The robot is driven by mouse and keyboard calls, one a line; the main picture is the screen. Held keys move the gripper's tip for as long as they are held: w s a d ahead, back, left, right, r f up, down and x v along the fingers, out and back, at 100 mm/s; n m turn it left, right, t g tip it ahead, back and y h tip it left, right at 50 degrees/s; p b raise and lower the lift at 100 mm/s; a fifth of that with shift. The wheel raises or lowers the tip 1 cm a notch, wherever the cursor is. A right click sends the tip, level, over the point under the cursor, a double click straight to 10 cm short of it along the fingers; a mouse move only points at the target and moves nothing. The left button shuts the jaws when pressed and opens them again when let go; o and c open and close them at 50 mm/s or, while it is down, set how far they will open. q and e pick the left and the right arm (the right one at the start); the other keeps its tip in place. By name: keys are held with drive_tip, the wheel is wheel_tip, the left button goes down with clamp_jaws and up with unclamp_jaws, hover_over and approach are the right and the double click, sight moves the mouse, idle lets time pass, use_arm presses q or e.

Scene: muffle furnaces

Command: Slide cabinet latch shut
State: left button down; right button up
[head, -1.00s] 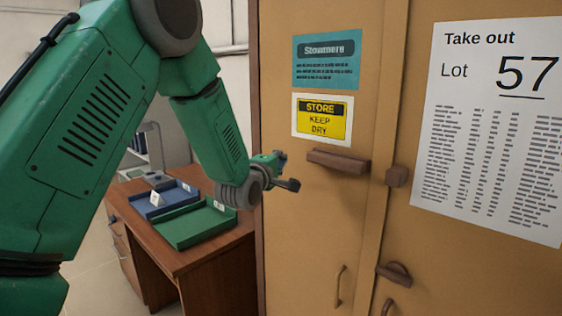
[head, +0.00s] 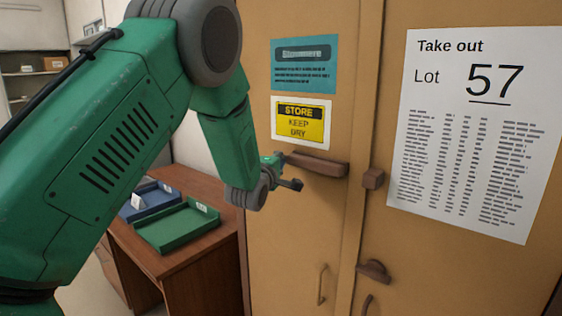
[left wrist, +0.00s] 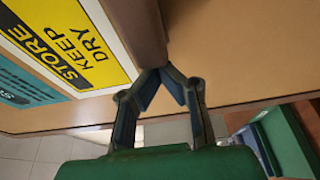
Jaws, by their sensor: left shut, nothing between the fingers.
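The cabinet latch is a brown sliding bar (head: 320,165) on the left door, below the yellow sign. A brown block (head: 373,178) sits on the right door, with a small gap between it and the bar's right end. My left gripper (head: 287,172) is shut and empty at the bar's left end. In the left wrist view the bar (left wrist: 142,30) ends right at the joined fingertips (left wrist: 163,72); they look touching or nearly so. My right gripper is not in view.
Both tan cabinet doors (head: 300,230) look closed. A second brown fitting (head: 374,270) and thin handles (head: 322,285) lie lower down. A desk (head: 190,262) with a green tray (head: 178,240) and a blue tray (head: 130,212) stands left of the cabinet, below my arm.

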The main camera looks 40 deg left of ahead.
sight(307, 167)
use_arm(q)
drive_tip(key=d+b, duration=0.1)
drive_tip(key=d, duration=0.3)
drive_tip(key=d+b, duration=0.1)
drive_tip(key=d, duration=0.3)
drive_tip(key=shift+s+d, duration=0.2)
drive_tip(key=shift+d, duration=0.2)
drive_tip(key=shift+a, duration=0.2)
